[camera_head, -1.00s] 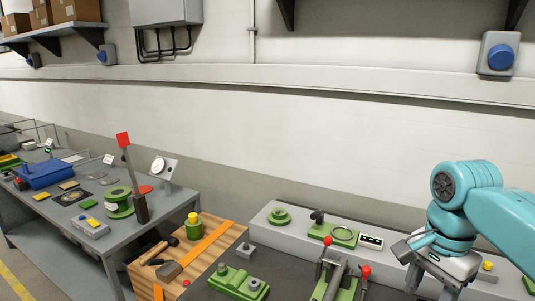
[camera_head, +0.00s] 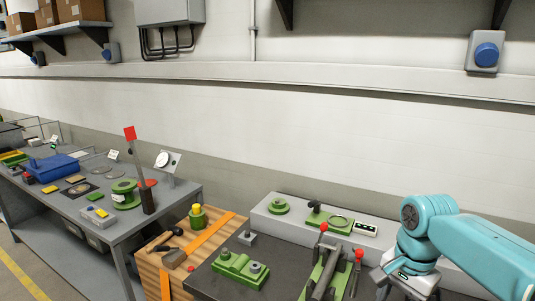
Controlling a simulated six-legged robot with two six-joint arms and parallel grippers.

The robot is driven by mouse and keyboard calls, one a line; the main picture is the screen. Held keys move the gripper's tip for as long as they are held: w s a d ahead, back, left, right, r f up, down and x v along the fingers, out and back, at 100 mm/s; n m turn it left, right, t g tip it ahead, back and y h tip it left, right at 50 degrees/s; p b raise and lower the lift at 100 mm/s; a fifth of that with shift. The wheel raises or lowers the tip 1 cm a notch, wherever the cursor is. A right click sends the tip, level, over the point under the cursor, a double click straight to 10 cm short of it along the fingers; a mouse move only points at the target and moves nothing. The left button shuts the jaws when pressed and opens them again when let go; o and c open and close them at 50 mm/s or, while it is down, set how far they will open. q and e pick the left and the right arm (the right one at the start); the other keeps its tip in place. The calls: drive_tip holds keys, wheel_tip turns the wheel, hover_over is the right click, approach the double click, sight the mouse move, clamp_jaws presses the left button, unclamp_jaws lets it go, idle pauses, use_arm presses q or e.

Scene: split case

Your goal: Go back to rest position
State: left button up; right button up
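One teal arm of mine comes in from the right edge in the head view, over the right part of the dark bench (camera_head: 215,277). Its grey wrist part (camera_head: 408,281) points down at the bottom edge. The fingertips are not visible, so whether that gripper is open or shut does not show. My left arm and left gripper are out of view.
Green fixtures (camera_head: 240,268) and red-knobbed levers (camera_head: 323,227) stand on the dark bench near the arm. A grey raised ledge (camera_head: 258,216) runs behind them. A wooden block table (camera_head: 150,262) and a grey table (camera_head: 95,222) stand to the left.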

drive_tip(key=s+a+f+n+y, duration=0.1)
drive_tip(key=s+a+f+n, duration=0.15)
drive_tip(key=f, duration=0.65)
drive_tip(key=s+a+f+n+y, duration=0.1)
drive_tip(key=a+f, duration=0.3)
drive_tip(key=f, duration=0.5)
drive_tip(key=s+a+f+n+y, duration=0.1)
drive_tip(key=a+f+n, duration=0.15)
drive_tip(key=f, duration=0.65)
drive_tip(key=s+a+f+n, duration=0.1)
drive_tip(key=s+a+f, duration=0.1)
drive_tip(key=s+f, duration=0.3)
drive_tip(key=s+a+f+n, duration=0.1)
drive_tip(key=s+f, duration=0.4)
drive_tip(key=s, duration=0.6)
drive_tip(key=shift+a+f+n+y, duration=0.3)
drive_tip(key=shift+a+f, duration=0.05)
drive_tip(key=shift+f, duration=0.05)
